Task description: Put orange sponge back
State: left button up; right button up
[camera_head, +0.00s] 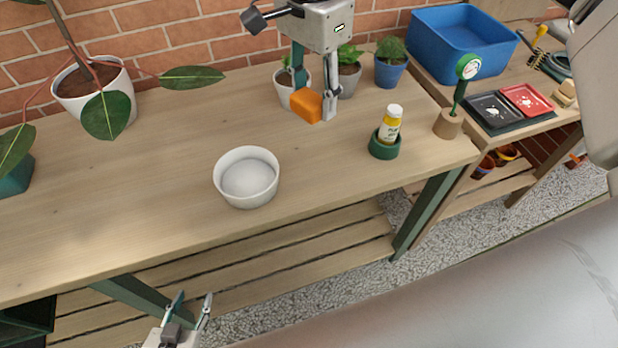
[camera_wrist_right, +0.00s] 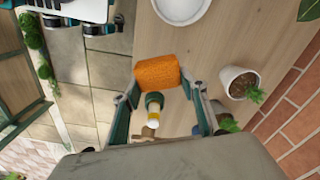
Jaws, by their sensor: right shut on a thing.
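The orange sponge (camera_head: 306,106) is between the fingers of my right gripper (camera_head: 315,104), over the back part of the wooden bench near the small potted plants. My right gripper is shut on it. In the right wrist view the sponge (camera_wrist_right: 158,68) sits across the fingertips (camera_wrist_right: 160,90). I cannot tell how far it is above the bench top. My left gripper (camera_head: 195,296) is open and empty, low at the front, below the bench's front edge.
A white bowl (camera_head: 247,178) stands mid-bench. Small pots (camera_head: 391,72) stand behind the sponge. A blue tub (camera_head: 462,46) and a dark tray (camera_head: 492,112) are at right.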

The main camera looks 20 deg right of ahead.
aim_at(313, 174)
notch_tip(313, 174, down, 20)
jog(key=shift+r+b, duration=0.2)
jog(key=shift+b, duration=0.3)
jog(key=shift+f, duration=0.15)
jog(key=o, duration=1.1)
jog(key=shift+c, duration=0.2)
notch_tip(313, 174, up, 12)
